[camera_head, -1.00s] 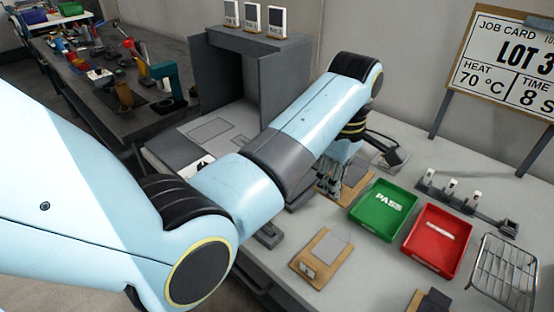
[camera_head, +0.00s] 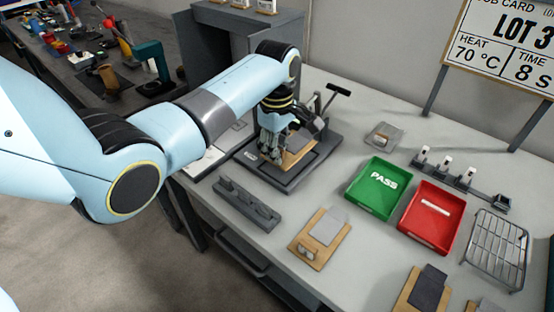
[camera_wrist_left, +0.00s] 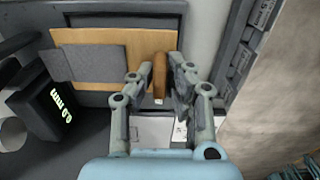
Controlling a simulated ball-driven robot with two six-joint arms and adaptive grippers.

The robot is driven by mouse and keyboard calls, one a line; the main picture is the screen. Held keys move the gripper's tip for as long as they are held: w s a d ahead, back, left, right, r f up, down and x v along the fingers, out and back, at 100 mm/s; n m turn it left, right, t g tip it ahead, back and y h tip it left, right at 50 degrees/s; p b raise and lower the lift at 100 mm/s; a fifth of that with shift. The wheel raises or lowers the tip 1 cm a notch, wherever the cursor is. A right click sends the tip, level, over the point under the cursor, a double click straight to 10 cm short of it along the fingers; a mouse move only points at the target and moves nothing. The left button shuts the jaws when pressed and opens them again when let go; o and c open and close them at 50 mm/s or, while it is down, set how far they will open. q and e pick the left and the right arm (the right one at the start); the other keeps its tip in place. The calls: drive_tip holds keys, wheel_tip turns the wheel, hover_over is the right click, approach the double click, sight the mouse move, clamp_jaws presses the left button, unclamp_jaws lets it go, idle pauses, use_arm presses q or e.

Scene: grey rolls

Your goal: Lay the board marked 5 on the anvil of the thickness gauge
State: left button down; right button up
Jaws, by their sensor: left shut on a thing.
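My left gripper (camera_head: 270,152) is over the dark base of the thickness gauge (camera_head: 284,182), left of the green tray. It also shows in the left wrist view (camera_wrist_left: 160,92), its fingers shut on a brown upright part of a tan board (camera_wrist_left: 103,45) with a grey patch. The board (camera_head: 300,156) is over the gauge base in the head view; I cannot tell whether it touches the anvil. No number on it is readable. The gauge's green readout (camera_wrist_left: 61,103) shows in the wrist view.
A green PASS tray (camera_head: 352,203) and a red tray (camera_head: 407,232) stand to the right, with a wire rack (camera_head: 497,248) beyond. Other tan boards (camera_head: 306,252) lie on the table in front. A grey slotted bar (camera_head: 247,204) is left of them. Bare table lies between the gauge and green tray.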

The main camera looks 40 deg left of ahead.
use_arm(q)
drive_tip(key=shift+f, duration=1.95)
drive_tip(key=c, duration=1.3)
unclamp_jaws()
drive_tip(key=shift+f, duration=0.1)
wheel_tip(320, 180, up, 12)
drive_tip(key=shift+r+p, duration=0.15)
drive_tip(key=shift+p, duration=0.3)
drive_tip(key=shift+s, duration=0.15)
